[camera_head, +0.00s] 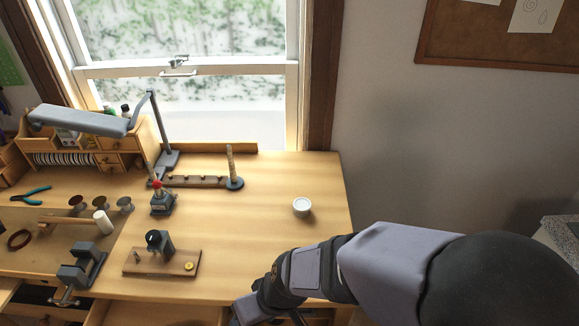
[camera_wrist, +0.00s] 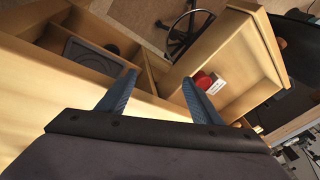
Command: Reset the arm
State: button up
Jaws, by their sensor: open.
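My gripper (camera_wrist: 158,92) is open in the wrist view, with its two blue-grey fingers spread apart and nothing between them. It hangs near the front edge of the wooden workbench, with open drawers beyond its fingertips. In the head view my arm reaches in from the lower right, and its end is at the bottom edge near the bench front. The fingertips are not clear there. The wooden workbench (camera_head: 250,235) fills the lower left of the head view.
An open drawer (camera_wrist: 262,50) holds a red round thing (camera_wrist: 203,80). A white cup (camera_head: 302,206) stands on the bench's right part. A wooden board with a small device (camera_head: 185,263), a vise (camera_head: 82,265) and a desk lamp (camera_head: 85,121) stand left. The bench around the cup is clear.

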jog(key=d+f+m+g+h+b, duration=0.1)
jog(key=d+m+h+b, duration=0.15)
jog(key=d, duration=0.85)
jog(key=d+f+m+h+b, duration=0.1)
jog(key=d+f+m, duration=0.15)
jog(key=d, duration=0.95)
notch_tip(320, 180, up, 19)
jog(key=p, duration=1.8)
jog(key=a+f+m+b, duration=0.1)
jog(key=a+f+b, duration=0.2)
jog(key=f+b, duration=0.9)
jog(key=a+f+m+b, duration=0.2)
jog(key=a+f+b, duration=0.1)
jog(key=f+b, duration=0.8)
jog(key=a+f+m+b, duration=0.1)
jog(key=a+f+b, duration=0.2)
jog(key=f+b, duration=0.9)
jog(key=d+f+n+b, duration=0.1)
jog(key=d+f+b, duration=0.3)
jog(key=f+b, duration=0.4)
jog(key=d+f+n+b, duration=0.2)
jog(key=d+f+b, duration=0.2)
jog(key=f+b, duration=0.5)
jog(key=shift+w+d+f, duration=0.3)
jog(key=shift+w+f, duration=0.05)
